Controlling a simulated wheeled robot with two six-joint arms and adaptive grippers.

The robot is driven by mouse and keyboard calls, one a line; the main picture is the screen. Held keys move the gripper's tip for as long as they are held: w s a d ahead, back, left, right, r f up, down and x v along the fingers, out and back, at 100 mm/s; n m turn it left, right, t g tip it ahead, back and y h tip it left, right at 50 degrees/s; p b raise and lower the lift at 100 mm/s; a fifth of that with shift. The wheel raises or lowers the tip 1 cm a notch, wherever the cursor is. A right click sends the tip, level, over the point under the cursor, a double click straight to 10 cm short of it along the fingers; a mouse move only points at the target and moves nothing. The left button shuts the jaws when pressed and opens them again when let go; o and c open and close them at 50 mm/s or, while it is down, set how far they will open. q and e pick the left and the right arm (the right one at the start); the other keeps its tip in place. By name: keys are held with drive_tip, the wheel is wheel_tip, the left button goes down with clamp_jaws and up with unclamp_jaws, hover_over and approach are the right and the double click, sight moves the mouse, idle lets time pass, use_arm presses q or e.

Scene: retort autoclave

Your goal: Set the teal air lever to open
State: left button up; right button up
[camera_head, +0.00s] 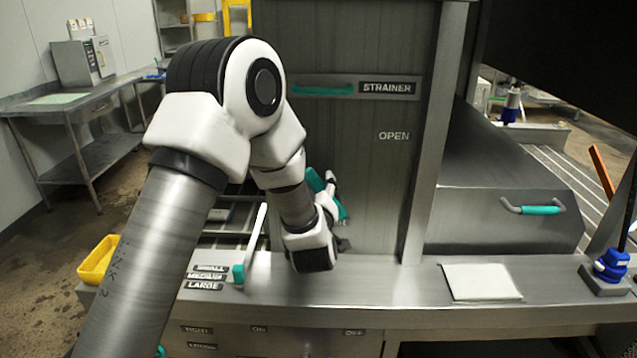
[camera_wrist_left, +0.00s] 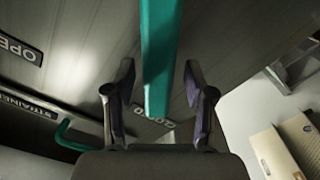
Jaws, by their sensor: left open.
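The teal air lever (camera_head: 316,181) shows in the head view beside my left wrist, in front of the grey panel; my arm hides part of it. In the left wrist view the teal bar (camera_wrist_left: 160,55) runs down between the two dark fingers of my left gripper (camera_wrist_left: 160,95). The fingers are open, with a visible gap on each side of the bar. In the head view my left gripper (camera_head: 341,243) is mostly hidden behind its wrist. An OPEN label (camera_head: 394,136) is on the panel, up and right of the lever. My right gripper is not in view.
A teal strainer handle (camera_head: 322,90) is above on the panel. A size lever with a teal knob (camera_head: 238,273) stands left of my gripper on the counter. A white cloth (camera_head: 481,282) and a blue fitting (camera_head: 612,266) lie to the right. A yellow bin (camera_head: 98,260) is at left.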

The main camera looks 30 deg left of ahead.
use_arm(q)
drive_tip(key=shift+d+r, duration=0.1)
drive_tip(key=shift+c, duration=0.3)
clamp_jaws()
drive_tip(key=shift+w+d+r+m, duration=0.1)
drive_tip(key=shift+m, duration=0.2)
drive_tip(key=d+m, duration=0.1)
drive_tip(key=w+r+m+p, duration=0.1)
drive_tip(key=m, duration=0.1)
drive_tip(key=shift+d, duration=0.35)
drive_tip(key=m, duration=0.1)
drive_tip(key=w+d+m+p, duration=0.1)
drive_tip(key=d+m, duration=0.1)
drive_tip(key=shift+w+r+m, duration=0.2)
drive_tip(key=shift+r+m, duration=0.05)
drive_tip(key=shift+m, duration=0.05)
drive_tip(key=m, duration=0.1)
drive_tip(key=d+m+p, duration=0.1)
drive_tip(key=w+d+m, duration=0.1)
drive_tip(key=shift+w+f, duration=0.1)
drive_tip(key=shift+f, duration=0.15)
drive_tip(key=shift+w+d+f+m+p, duration=0.25)
drive_tip(key=shift+d+m, duration=0.25)
drive_tip(key=shift+m, duration=0.5)
drive_tip(key=shift+w+d+f+m+p, duration=0.15)
drive_tip(key=shift+w+d+f+m, duration=0.3)
drive_tip(key=shift+m, duration=0.55)
drive_tip(key=shift+s+r, duration=0.1)
drive_tip(key=shift+s, duration=0.05)
